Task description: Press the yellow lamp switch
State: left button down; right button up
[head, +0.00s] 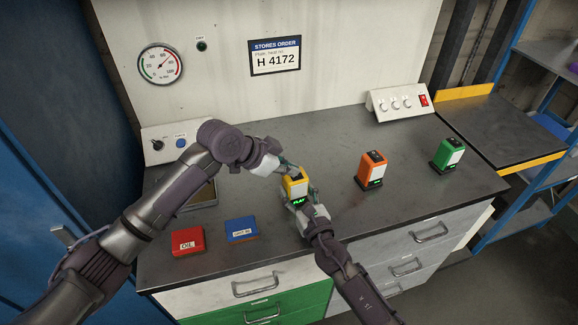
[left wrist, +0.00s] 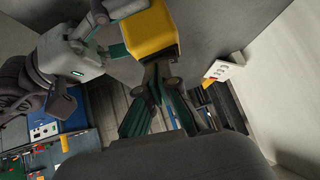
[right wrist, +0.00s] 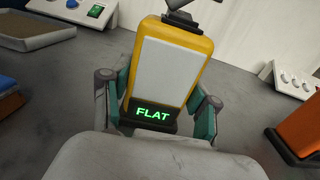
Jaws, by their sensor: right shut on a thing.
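The yellow lamp (head: 295,186) stands at the middle of the grey worktop. It has a pale front panel and a green "FLAT" display, clear in the right wrist view (right wrist: 172,70). My right gripper (head: 303,199) is shut on its lower body, a finger on each side (right wrist: 160,105). My left gripper (head: 294,169) is at its top; its fingertips come together beside the yellow housing in the left wrist view (left wrist: 160,72). The dark switch on top (right wrist: 182,18) shows partly in the right wrist view. I cannot tell whether the left fingertips touch it.
An orange lamp (head: 371,170) and a green lamp (head: 447,155) stand to the right. A red box (head: 188,241) and a blue box (head: 241,229) are at front left. A sloped panel with knobs and a red switch (head: 398,103) is at the back. The worktop behind the yellow lamp is clear.

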pick_arm(q)
jog(key=r, duration=0.4)
jog(key=shift+s+a+r, duration=0.1)
jog(key=shift+s+r, duration=0.15)
jog(key=v, duration=0.9)
jog(key=shift+s+a+r, duration=0.1)
jog(key=shift+a, duration=0.05)
jog(key=shift+w+a+r, duration=0.1)
jog(key=shift+w+a, duration=0.1)
jog(key=shift+w, duration=0.5)
